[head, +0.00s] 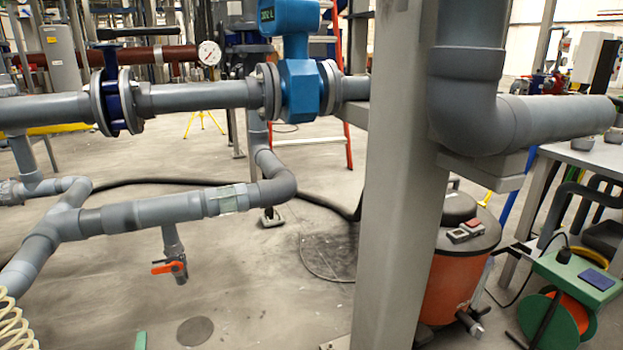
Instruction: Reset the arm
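Neither of my grippers shows in the head view, and no part of my arms can be made out. A pale coiled hose (14,325) shows at the lower left edge; I cannot tell what it belongs to. No object held by a gripper is visible.
Grey pipes (200,96) with a blue flow meter (298,75) cross the left half. A valve with an orange handle (170,267) hangs below. A grey column (395,190) stands right of centre, beside an orange drum (458,270) and green-topped reel (572,285). Floor (270,290) is partly open.

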